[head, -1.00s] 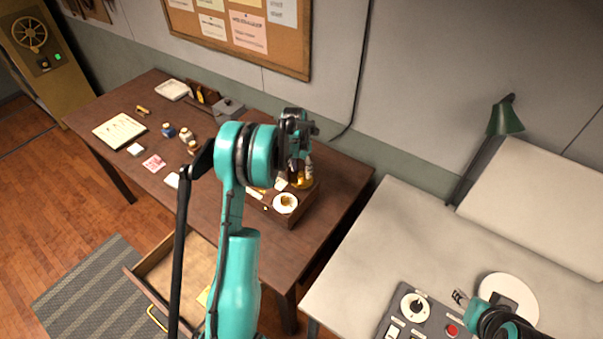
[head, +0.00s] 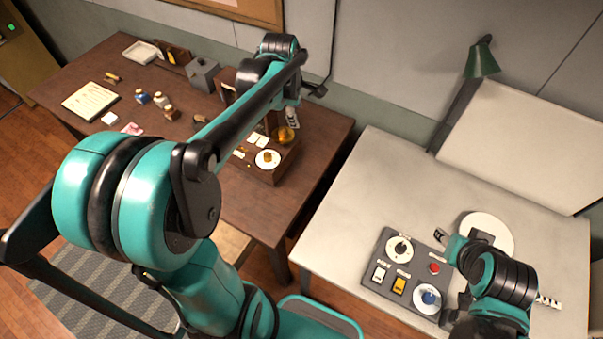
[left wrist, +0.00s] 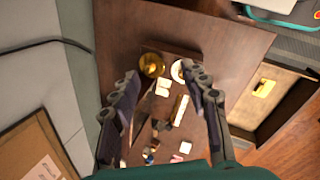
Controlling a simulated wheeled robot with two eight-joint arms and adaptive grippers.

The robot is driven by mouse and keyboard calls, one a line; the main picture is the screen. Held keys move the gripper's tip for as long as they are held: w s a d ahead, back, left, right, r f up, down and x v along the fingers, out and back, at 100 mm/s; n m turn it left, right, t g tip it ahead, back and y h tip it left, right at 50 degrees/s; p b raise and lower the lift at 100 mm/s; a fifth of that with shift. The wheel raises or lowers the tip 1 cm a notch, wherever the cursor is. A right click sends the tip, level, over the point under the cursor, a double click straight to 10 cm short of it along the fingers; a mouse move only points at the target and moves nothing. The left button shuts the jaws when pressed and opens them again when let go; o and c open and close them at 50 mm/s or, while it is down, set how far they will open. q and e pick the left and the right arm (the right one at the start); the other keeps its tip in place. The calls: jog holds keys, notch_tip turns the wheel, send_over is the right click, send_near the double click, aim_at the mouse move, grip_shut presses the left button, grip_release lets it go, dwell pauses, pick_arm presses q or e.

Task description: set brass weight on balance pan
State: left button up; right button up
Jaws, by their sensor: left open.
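A balance with a dark wooden base (head: 272,176) stands near the right end of the brown desk. A white dish (head: 267,162) with a small brass-coloured piece sits at its front. A round brass pan (head: 286,135) is behind it, just below my left gripper (head: 292,118). In the left wrist view the brass pan (left wrist: 151,65) lies beyond the open, empty fingers of my left gripper (left wrist: 165,98), and the white dish (left wrist: 179,71) is partly hidden by the right finger. I cannot tell which small piece is the brass weight. My right gripper (head: 440,236) hangs over the pale table; its jaws are unclear.
The brown desk (head: 225,185) also holds a paper sheet (head: 90,100), small jars (head: 159,98) and a grey box (head: 203,73). The pale table (head: 365,185) has a control panel (head: 405,272), a white disc (head: 488,227) and a green lamp (head: 481,60). A drawer (left wrist: 262,95) stands open.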

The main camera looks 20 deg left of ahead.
pick_arm(q)
jog(key=s+d+m+t, duration=0.1)
jog(key=s+d+m, duration=0.4)
jog(key=s+m, duration=0.4)
jog(key=s+d+f+m+t, duration=0.1)
jog(key=s+d+m+t, duration=0.1)
jog(key=s+d+m, duration=0.3)
jog(key=s+m, duration=0.4)
jog(key=m, duration=0.3)
jog(key=shift+s+d+m+t, duration=0.15)
jog(key=shift+d+m+t, duration=0.15)
jog(key=shift+d, duration=0.05)
jog(key=shift+f, duration=0.15)
notch_tip(320, 180, down, 20)
jog(key=b, duration=2)
jog(key=shift+f+b, duration=0.2)
jog(key=shift+b, duration=0.1)
